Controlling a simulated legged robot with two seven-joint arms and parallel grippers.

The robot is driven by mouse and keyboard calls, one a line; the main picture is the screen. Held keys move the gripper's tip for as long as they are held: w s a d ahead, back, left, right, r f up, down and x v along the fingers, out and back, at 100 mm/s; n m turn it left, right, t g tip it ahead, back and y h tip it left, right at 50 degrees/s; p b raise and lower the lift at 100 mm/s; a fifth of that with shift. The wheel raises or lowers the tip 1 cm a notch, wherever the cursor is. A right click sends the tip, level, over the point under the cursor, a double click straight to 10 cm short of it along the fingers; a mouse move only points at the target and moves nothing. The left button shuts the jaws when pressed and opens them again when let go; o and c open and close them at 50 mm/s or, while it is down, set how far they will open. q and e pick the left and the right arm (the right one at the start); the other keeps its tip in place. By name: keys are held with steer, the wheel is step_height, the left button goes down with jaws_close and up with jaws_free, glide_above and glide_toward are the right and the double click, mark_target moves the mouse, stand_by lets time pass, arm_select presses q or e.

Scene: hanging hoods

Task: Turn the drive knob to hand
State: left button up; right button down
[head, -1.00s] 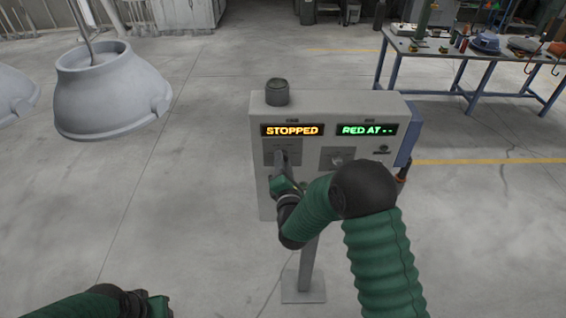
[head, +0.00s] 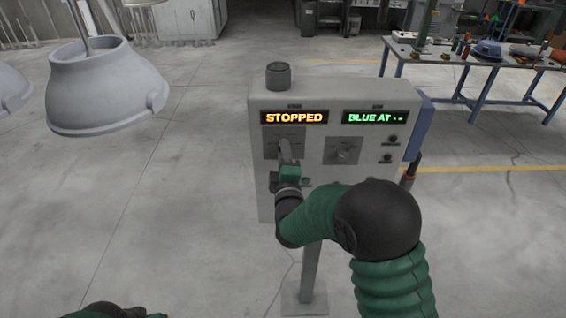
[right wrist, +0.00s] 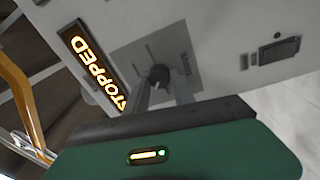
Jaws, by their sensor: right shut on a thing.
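The control box (head: 326,185) stands on a post in front of me. The drive knob (right wrist: 160,73) is the dark round knob on the left plate, under the orange "STOPPED" display (head: 294,117). My right gripper (head: 286,150) is at this plate and hides the knob in the head view. In the right wrist view its two fingers (right wrist: 161,88) are shut on the knob, one at each side. The knob's exact pointing is hard to read. Only a bit of my left gripper (head: 125,310) shows at the bottom edge; its fingers cannot be made out.
A second knob (head: 343,150) sits on the right plate, under a green "BLUE AT --" display (head: 381,117). Small dark buttons (head: 391,140) are to its right. Grey hoods (head: 105,90) hang at the left. A workbench (head: 480,65) stands back right.

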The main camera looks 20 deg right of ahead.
steer(key=shift+a+f+m+g+h+b, duration=0.1)
steer(key=shift+m+g+h+b, duration=0.25)
steer(key=shift+m+b, duration=3.65)
steer(key=shift+f+m+g+h+b, duration=0.1)
steer(key=shift+m+g+h+b, duration=0.25)
steer(key=shift+m+b, duration=3.6)
steer(key=shift+a+f+m+g+h+b, duration=0.15)
steer(key=shift+m+h+b, duration=0.8)
steer(key=shift+m, duration=5.6)
steer(key=shift+d+r+y+b, duration=0.1)
steer(key=shift+y+b, duration=0.35)
